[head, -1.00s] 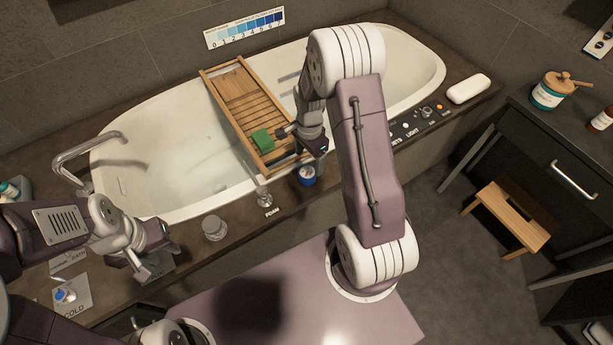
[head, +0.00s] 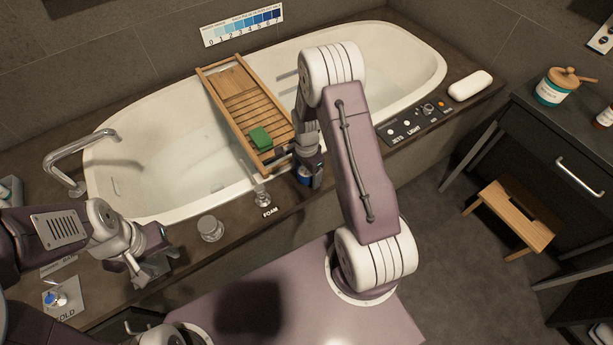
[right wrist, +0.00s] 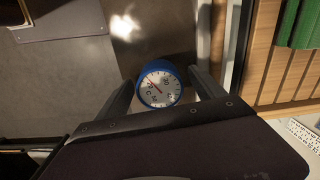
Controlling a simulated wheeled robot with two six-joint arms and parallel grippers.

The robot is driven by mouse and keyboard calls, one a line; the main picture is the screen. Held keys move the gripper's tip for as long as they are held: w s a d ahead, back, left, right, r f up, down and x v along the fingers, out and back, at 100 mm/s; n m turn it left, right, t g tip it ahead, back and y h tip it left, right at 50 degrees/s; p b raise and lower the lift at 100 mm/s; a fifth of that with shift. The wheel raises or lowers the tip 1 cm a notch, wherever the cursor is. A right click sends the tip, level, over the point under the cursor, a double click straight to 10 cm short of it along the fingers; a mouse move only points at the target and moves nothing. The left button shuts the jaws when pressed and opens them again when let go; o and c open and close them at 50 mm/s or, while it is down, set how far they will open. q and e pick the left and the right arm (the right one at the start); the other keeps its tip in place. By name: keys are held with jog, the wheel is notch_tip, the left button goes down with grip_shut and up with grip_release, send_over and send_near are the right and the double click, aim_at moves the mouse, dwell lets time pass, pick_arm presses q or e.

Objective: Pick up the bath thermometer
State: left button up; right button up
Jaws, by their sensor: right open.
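The bath thermometer (right wrist: 159,88) has a round white dial with a blue rim and a red needle. It stands on the dark tub ledge and is partly hidden in the head view (head: 304,176). My right gripper (right wrist: 160,77) is open, with one finger on each side of the thermometer in the right wrist view. Whether the fingers touch it I cannot tell. In the head view the right gripper (head: 311,180) points down at the thermometer. My left gripper (head: 150,270) is over the ledge at the lower left, away from the thermometer; its finger gap is unclear.
A wooden bath tray (head: 232,110) with a green block (head: 260,138) spans the tub (head: 150,190) close by. A foam knob (head: 262,195) and a grey round knob (head: 210,228) stand left of the thermometer. A button panel (head: 418,122) and soap (head: 470,85) are to the right.

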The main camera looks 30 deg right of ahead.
jog(key=c, duration=1.5)
jog(key=shift+r, duration=0.55)
jog(key=r, duration=0.1)
jog(key=r+p, duration=0.1)
jog(key=s+r, duration=0.1)
jog(key=r, duration=0.1)
jog(key=shift+d+p, duration=0.4)
jog(key=s+d+r, duration=0.2)
jog(key=s, duration=0.1)
jog(key=s+d+r+p, duration=0.1)
jog(key=s+d+r, duration=0.1)
jog(key=s+d+r+p, duration=0.1)
jog(key=s+d+r, duration=0.1)
jog(key=s, duration=0.1)
jog(key=shift+s+d, duration=0.15)
jog(key=shift+s, duration=0.15)
